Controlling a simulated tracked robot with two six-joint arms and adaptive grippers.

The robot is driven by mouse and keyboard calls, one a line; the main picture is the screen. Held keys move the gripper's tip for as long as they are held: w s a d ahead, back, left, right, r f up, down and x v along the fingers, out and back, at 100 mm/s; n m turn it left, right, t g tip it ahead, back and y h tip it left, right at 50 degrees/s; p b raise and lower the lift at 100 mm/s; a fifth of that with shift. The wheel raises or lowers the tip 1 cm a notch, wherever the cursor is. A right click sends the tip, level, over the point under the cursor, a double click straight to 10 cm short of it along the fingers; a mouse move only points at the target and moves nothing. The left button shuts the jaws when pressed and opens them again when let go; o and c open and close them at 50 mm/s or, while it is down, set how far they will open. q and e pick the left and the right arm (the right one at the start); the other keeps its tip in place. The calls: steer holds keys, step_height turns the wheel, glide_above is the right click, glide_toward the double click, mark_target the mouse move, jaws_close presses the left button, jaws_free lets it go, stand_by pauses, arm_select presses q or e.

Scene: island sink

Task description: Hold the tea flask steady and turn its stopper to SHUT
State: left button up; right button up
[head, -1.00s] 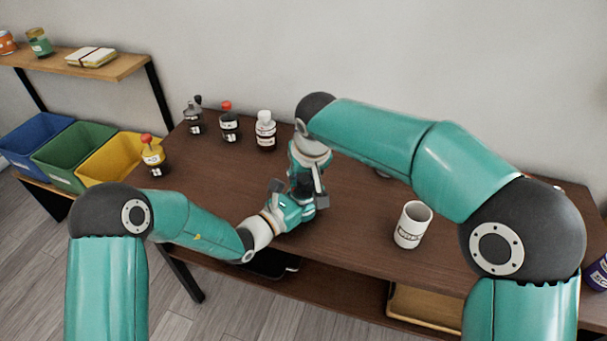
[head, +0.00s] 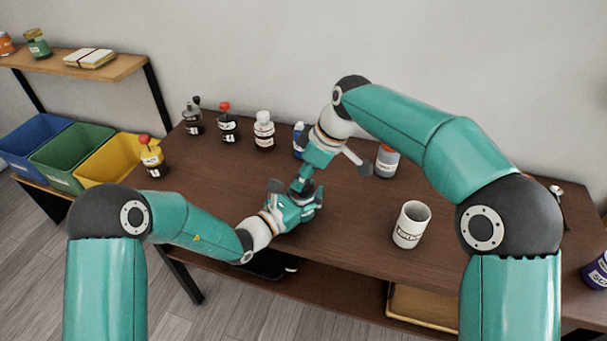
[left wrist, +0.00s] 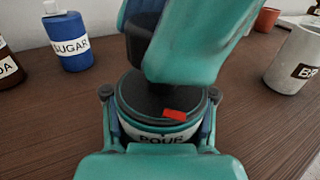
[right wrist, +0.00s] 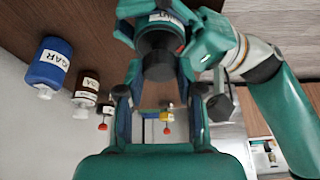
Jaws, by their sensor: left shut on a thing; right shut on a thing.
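The tea flask stands on the table, mostly hidden by my grippers in the head view. In the left wrist view its collar (left wrist: 160,135) bears the word POUR, with a red mark (left wrist: 174,114) on the dark top just above and right of it. My left gripper (head: 300,205) is shut around the flask, one finger on each side. The black stopper (right wrist: 158,62) shows in the right wrist view between the fingers of my right gripper (right wrist: 160,85), which is shut on it from above at a slant. A white label (right wrist: 167,18) there is only partly readable.
A white mug (head: 411,228) stands right of the flask. Several dark bottles line the back left, near the yellow bin (head: 108,158). The table front is clear.

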arm_select(q)
steer(key=shift+a, duration=0.15)
arm_select(e)
steer(key=shift+w+d+n+g, duration=0.2)
steer(key=shift+n+g, duration=0.1)
steer(key=shift+n, duration=0.5)
steer(key=shift+w+d+n+g, duration=0.15)
steer(key=shift+n+g, duration=0.15)
steer(key=shift+n, duration=0.5)
steer(key=o, duration=1.1)
steer(key=shift+c, duration=0.2)
steer(key=shift+o, duration=0.6)
steer(key=shift+s+a, duration=0.1)
steer(key=shift+a, duration=0.05)
steer(key=shift+r, duration=0.15)
steer(key=v, duration=1.1)
steer(key=shift+d+r, duration=0.25)
